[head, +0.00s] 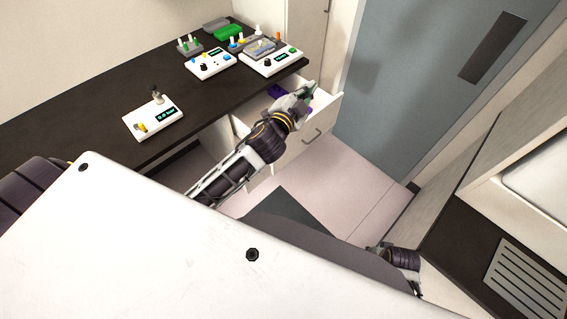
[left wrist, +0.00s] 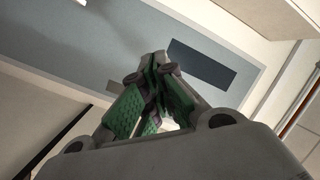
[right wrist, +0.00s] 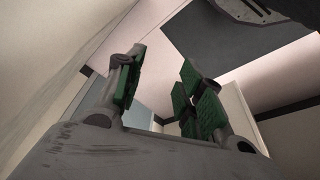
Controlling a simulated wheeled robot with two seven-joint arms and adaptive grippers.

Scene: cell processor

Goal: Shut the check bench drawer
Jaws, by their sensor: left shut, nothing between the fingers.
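The check bench drawer (head: 294,150) is white with a grey bar handle (head: 312,136). It stands pulled out from under the dark bench top (head: 90,118) in the head view, with purple items (head: 277,90) inside. My left gripper (head: 309,94) is shut and empty, over the open drawer near its front panel. I cannot tell whether it touches the panel. Its green-padded fingers meet in the left wrist view (left wrist: 158,75), where the drawer is not visible. My right gripper (right wrist: 162,62) has its fingers apart with nothing between them. It is low at the right in the head view, partly hidden.
On the bench stand a white device with a display (head: 152,118), two more white devices (head: 211,64) and a green tray (head: 228,33). A grey-blue door (head: 430,75) is beyond the drawer. A second dark counter (head: 470,240) is at the right. Pale floor lies between.

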